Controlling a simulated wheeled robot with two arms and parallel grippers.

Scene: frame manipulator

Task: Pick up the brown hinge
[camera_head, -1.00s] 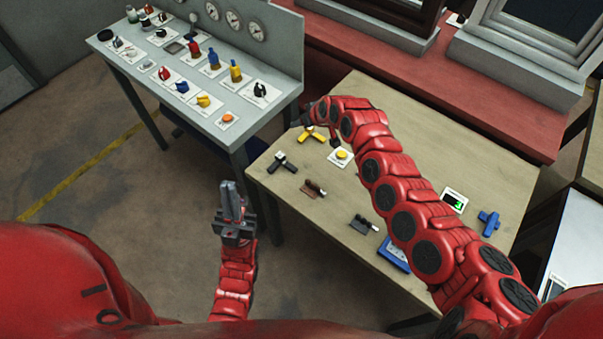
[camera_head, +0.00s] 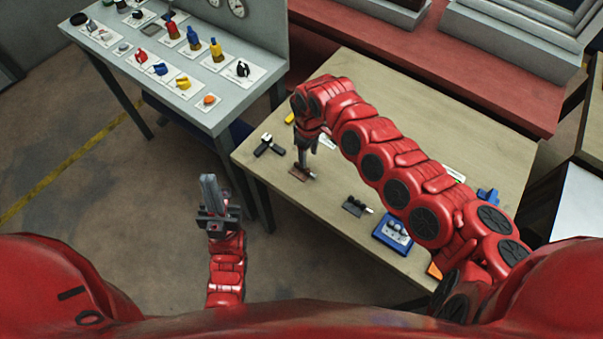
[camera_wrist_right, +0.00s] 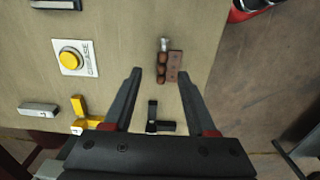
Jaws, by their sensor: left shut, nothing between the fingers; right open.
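The brown hinge (camera_head: 299,174) lies on the wooden table near its left edge. In the right wrist view, the hinge (camera_wrist_right: 174,66) shows a flat brown plate with a rounded barrel and a grey pin. My right gripper (camera_head: 305,158) is open and points down over the hinge, hiding part of it in the head view. In the right wrist view its fingertips (camera_wrist_right: 160,80) are spread, with the hinge just beyond them, towards the right finger. My left gripper (camera_head: 210,190) is shut and empty, off to the left of the table.
A black T-shaped part (camera_head: 269,145) lies left of the hinge. A dark hinge-like part (camera_head: 357,206) and a blue box (camera_head: 391,236) lie to its right. The yellow button plate (camera_wrist_right: 75,58) and a yellow part (camera_wrist_right: 84,115) are nearby. A grey display bench (camera_head: 215,117) stands left.

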